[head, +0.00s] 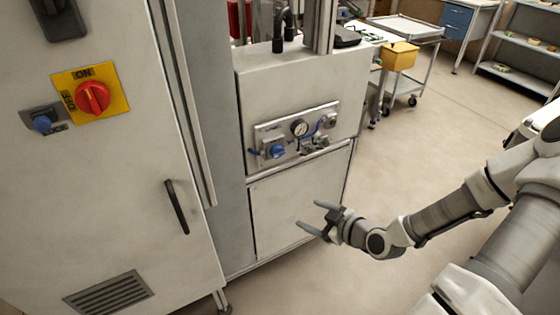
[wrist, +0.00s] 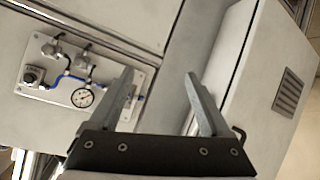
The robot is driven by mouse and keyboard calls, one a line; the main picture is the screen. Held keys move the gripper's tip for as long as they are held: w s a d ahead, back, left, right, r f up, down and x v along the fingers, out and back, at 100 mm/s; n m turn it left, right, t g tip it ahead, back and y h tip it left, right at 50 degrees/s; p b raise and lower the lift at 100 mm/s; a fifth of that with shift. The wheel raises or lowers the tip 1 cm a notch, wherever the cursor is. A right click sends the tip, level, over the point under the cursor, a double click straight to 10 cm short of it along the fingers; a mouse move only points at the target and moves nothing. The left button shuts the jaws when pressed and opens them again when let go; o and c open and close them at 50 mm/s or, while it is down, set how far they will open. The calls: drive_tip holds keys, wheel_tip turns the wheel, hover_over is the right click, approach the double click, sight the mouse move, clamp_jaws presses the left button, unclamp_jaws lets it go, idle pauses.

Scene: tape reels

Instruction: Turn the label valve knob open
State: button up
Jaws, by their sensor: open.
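A metal valve panel (head: 258,131) is fixed to the front of the grey-white machine. It carries a blue knob (head: 277,151) at its lower left, a round gauge (head: 299,128) and smaller fittings at its right, joined by blue tubing. Which part is the label valve knob I cannot read. My gripper (head: 310,214) is open and empty, in front of the machine's lower door, below and right of the panel and apart from it. In the wrist view the gauge (wrist: 83,97) shows left of my fingers; the blue knob is mostly hidden behind the left finger.
A trolley with a yellow box (head: 400,56) stands behind. The floor (head: 460,115) right of the machine is open.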

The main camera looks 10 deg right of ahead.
wheel_tip(320, 180, up, 6)
drive_tip(key=w+m+t+b, duration=0.2)
drive_tip(key=m+t, duration=0.1)
drive_tip(key=t, duration=0.3)
drive_tip(key=b, duration=1.1)
approach(280, 154)
drive_tip(key=b+x, duration=0.2)
drive_tip(key=x, duration=0.7)
drive_tip(key=shift+w+a, duration=0.1)
clamp_jaws()
